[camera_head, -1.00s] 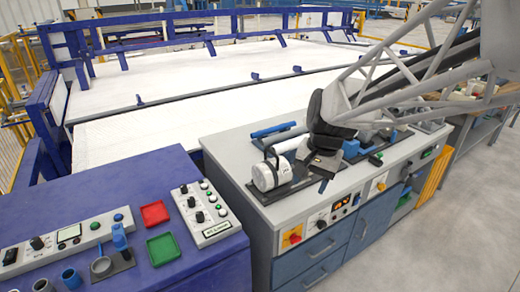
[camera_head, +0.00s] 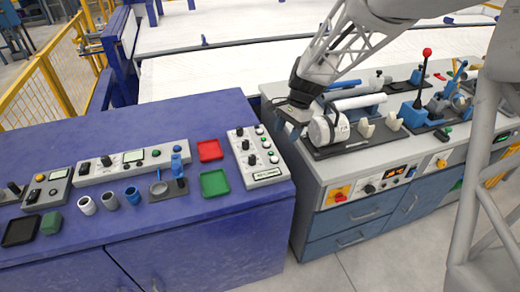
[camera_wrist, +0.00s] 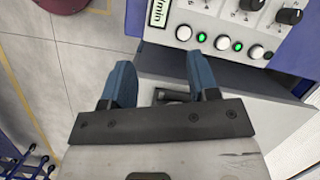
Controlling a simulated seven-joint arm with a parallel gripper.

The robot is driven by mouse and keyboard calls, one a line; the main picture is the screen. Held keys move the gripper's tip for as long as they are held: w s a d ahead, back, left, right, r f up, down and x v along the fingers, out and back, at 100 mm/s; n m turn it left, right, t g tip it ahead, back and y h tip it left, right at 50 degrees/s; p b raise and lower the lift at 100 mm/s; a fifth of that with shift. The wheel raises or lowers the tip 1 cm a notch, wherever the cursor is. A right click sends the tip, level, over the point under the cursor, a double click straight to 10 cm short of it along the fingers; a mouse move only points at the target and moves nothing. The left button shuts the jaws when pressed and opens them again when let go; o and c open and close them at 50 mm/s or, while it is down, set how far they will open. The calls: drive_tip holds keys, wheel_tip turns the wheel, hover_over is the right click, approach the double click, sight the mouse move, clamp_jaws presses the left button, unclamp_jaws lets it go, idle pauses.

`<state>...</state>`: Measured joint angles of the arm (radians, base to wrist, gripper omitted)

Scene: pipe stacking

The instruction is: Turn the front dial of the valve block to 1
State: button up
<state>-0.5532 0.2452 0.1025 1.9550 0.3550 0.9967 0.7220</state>
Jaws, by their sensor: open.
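A pale control block (camera_head: 257,156) with several black dials and green and white round buttons lies on the blue cabinet top, near its right edge. It looks like the valve block, though I cannot read its label clearly. It also shows at the top of the wrist view (camera_wrist: 183,31), with part of a "min" marking and black dials; the dial settings are too small to read. My gripper (camera_head: 288,129) is open and empty, to the right of the block and apart from it. In the wrist view, its two blue fingers (camera_wrist: 160,82) stand apart over the gap beside the cabinet.
A red tray (camera_head: 210,151) and a green tray (camera_head: 214,184) lie left of the block. A long panel (camera_head: 132,161) and several cups stand further left. A white cylinder (camera_head: 326,130) on the grey bench (camera_head: 308,172) is close to my gripper.

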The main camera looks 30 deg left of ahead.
drive_tip(key=g, duration=0.1)
approach(252, 156)
wheel_tip(252, 156, down, 2)
drive_tip(key=shift+s+a+f+m, duration=0.15)
drive_tip(key=shift+s+a+m, duration=0.05)
drive_tip(key=shift+s+m, duration=0.25)
drive_tip(key=shift+x, duration=3.9)
drive_tip(key=shift+d, duration=0.1)
drive_tip(key=c, duration=0.9)
drive_tip(key=shift+n, duration=0.25)
